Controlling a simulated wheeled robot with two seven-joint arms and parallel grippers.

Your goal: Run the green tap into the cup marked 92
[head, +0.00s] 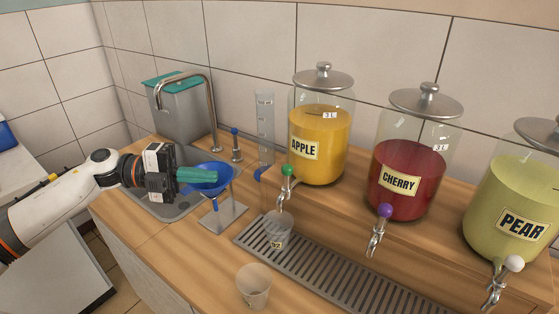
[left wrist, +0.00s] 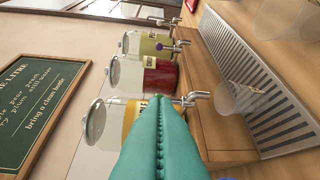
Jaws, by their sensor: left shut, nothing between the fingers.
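The green tap (head: 288,170) is on the front of the yellow APPLE jar (head: 320,140), its spout pointing down. A clear cup (head: 278,229) stands upright on the slotted drip tray (head: 340,275) below that spout. Its small label seems to read 92, and I see no juice in it. My left gripper (head: 214,175) has teal fingers pressed together with nothing between them. It is left of the green tap, over the blue funnel (head: 208,184), apart from tap and cup. The closed fingers (left wrist: 161,105) also fill the lower middle of the left wrist view. My right gripper is not in view.
A second clear cup (head: 254,286) stands on the wooden counter before the tray. The CHERRY jar (head: 408,180) with a purple tap and PEAR jar (head: 515,205) with a white tap stand to the right. A sink, faucet (head: 211,110) and measuring cylinder (head: 265,125) are behind.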

